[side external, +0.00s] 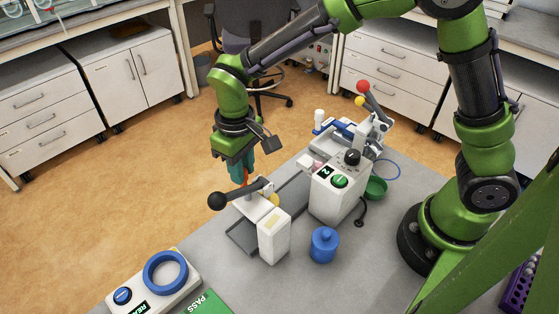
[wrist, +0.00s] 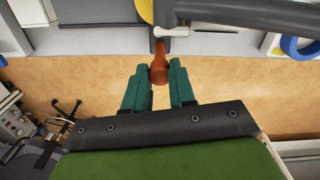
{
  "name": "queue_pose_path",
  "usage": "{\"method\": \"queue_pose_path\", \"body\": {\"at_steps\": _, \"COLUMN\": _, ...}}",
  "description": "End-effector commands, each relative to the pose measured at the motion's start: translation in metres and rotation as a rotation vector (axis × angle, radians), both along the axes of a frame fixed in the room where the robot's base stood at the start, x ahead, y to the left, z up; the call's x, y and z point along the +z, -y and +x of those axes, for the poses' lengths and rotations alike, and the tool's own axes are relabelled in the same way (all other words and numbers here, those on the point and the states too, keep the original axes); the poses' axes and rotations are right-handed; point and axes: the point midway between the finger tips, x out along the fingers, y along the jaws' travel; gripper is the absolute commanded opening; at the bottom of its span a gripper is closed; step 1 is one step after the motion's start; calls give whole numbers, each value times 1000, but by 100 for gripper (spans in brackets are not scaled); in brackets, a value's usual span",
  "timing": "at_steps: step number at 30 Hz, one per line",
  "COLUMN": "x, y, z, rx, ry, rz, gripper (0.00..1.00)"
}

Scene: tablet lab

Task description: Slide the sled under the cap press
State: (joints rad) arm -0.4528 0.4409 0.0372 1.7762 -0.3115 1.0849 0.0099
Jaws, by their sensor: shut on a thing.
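My gripper (side external: 241,168) points down above the bench, behind the white press with the black ball lever (side external: 272,232), which I take for the cap press. In the wrist view its teal fingers (wrist: 159,72) are shut on an orange-red handle (wrist: 158,63). The handle also shows below the fingers in the side view (side external: 246,178). It seems to belong to the sled, whose body is mostly hidden behind the press and lever. A grey track (side external: 241,238) runs under the press. A yellow round part (side external: 274,200) shows beside the press.
The lever's black ball (side external: 216,201) is close below my gripper. A blue ring (side external: 165,272) and green PASS pad (side external: 207,303) are at front left.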

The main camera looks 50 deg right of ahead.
Motion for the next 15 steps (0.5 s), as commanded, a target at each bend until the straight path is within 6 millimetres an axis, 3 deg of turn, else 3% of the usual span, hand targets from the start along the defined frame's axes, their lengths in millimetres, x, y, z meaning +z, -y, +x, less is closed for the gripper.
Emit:
{"method": "queue_pose_path", "body": {"at_steps": 3, "x": 0, "y": -29, "z": 1, "rx": 7, "ry": 4, "rz": 1, "gripper": 0}}
{"method": "queue_pose_path", "body": {"at_steps": 6, "x": 0, "y": -43, "z": 1, "rx": 6, "ry": 5, "rz": 1, "gripper": 0}}
{"method": "queue_pose_path", "body": {"at_steps": 15, "x": 1, "y": -51, "z": 1, "rx": 5, "ry": 7, "rz": 5, "gripper": 0}}
